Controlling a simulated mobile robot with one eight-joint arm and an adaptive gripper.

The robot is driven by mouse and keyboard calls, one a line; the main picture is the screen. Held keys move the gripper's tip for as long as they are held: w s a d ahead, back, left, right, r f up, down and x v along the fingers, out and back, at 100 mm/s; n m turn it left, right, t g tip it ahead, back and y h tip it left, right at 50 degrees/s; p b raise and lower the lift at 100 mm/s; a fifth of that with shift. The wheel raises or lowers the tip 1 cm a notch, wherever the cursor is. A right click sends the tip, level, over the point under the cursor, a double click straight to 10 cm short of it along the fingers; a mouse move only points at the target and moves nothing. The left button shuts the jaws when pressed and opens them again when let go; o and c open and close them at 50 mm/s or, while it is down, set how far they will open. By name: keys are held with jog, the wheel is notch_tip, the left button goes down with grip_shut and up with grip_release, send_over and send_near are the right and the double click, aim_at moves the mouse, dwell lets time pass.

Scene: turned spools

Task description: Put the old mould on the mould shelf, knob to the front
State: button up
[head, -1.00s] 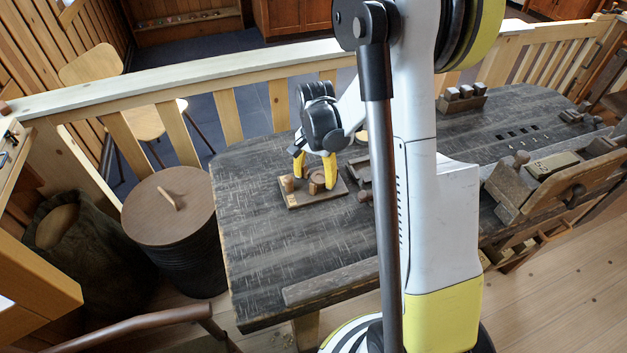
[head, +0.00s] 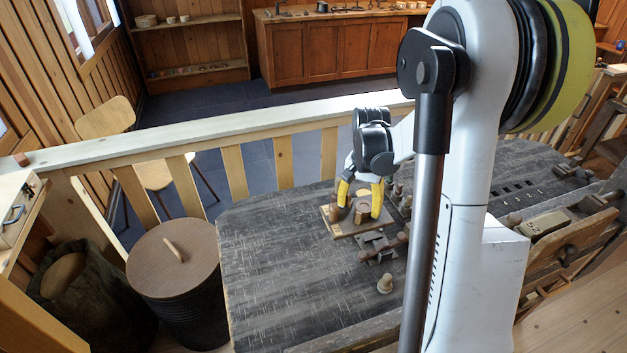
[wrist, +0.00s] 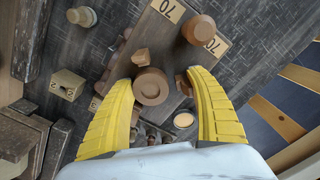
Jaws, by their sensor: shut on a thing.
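The old mould (head: 343,229) looks like a flat wooden board with a round block (wrist: 151,86), a small wedge (wrist: 140,57) and a round knob (wrist: 198,30) on top. Pale labels reading 70 show on it in the wrist view. In the head view the knob (head: 333,213) is at the board's left end. My gripper (head: 360,205) is shut on the mould, with a yellow finger on each side of the block; the exact contact is hard to see. The mould appears held above the table. I cannot pick out the mould shelf with certainty.
The dark table (head: 270,270) has free room at its left. Small tools (head: 380,248) and a spool (head: 385,284) lie near the mould. A wooden railing (head: 215,130) runs behind the table. A lidded bin (head: 172,258) stands at the left.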

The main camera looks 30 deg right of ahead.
jog(key=shift+d+r, duration=0.15)
jog(key=shift+d, duration=0.05)
jog(key=w+a+f+n, duration=0.1)
jog(key=a+n, duration=0.4)
jog(key=a, duration=0.7)
jog(key=w+a+f+n+b, duration=0.1)
jog(key=a+f+n, duration=0.2)
jog(key=a, duration=0.9)
jog(key=n, duration=0.3)
jog(key=shift+b, duration=0.3)
